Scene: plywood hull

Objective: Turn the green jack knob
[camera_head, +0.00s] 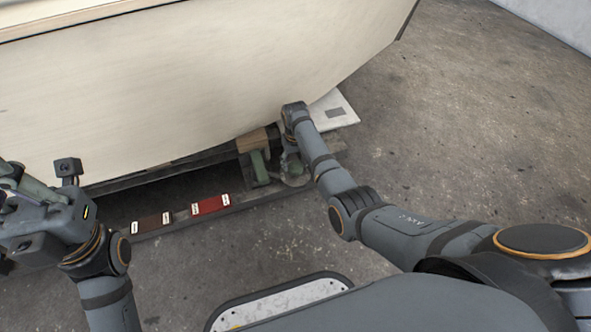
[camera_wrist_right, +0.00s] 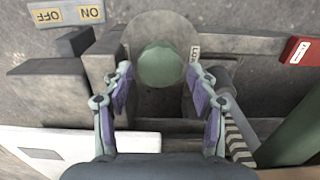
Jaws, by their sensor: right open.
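The green jack knob (camera_wrist_right: 160,66) is round and sits on a grey round plate in the right wrist view. My right gripper (camera_wrist_right: 161,82) is open, with one purple-padded finger on each side just below the knob in the picture; whether either finger touches it I cannot tell. In the head view, my right gripper (camera_head: 292,165) is low by the hull's underside, partly hidden by my own wrist. My left gripper (camera_head: 22,205) is at the left edge of the head view, away from the knob; its fingertips are not clear.
The pale plywood hull (camera_head: 200,75) overhangs the work area. A green post (camera_head: 259,168) stands left of my right gripper. A white panel (camera_head: 333,109) lies behind it. Floor at right is open.

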